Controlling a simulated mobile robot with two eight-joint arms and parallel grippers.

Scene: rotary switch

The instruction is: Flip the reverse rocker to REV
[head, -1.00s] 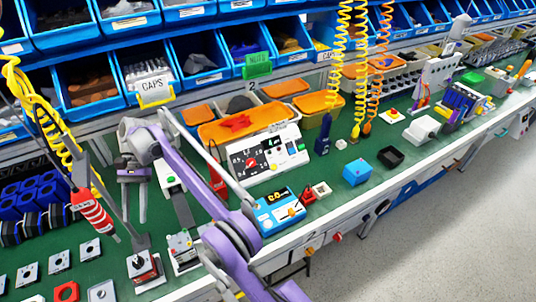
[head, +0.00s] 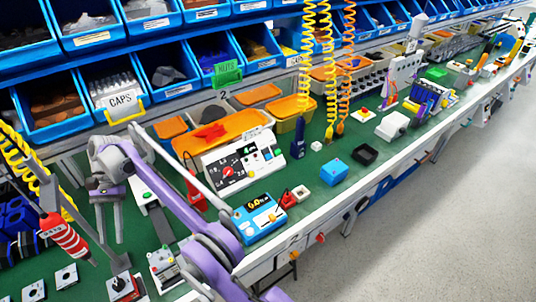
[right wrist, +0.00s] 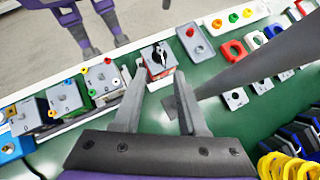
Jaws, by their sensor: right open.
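A small red-sided box (head: 122,287) with a grey top and a black switch stands on the green bench, in the lower left of the head view. It also shows in the right wrist view (right wrist: 158,62), just past my fingertips. No REV lettering is readable. My right gripper (head: 106,238) points down, open and empty, behind the box; its spread fingers also show in the right wrist view (right wrist: 162,85). A white panel (head: 240,163) with a red knob and several buttons stands farther right. My left gripper (right wrist: 105,45) shows only in the right wrist view, its fingers apart and empty.
A grey bar (right wrist: 250,72) reaches in close beside my right fingers. Other small boxes (head: 165,266) and a blue meter (head: 259,217) line the bench front. Blue bins (head: 115,95) stand behind.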

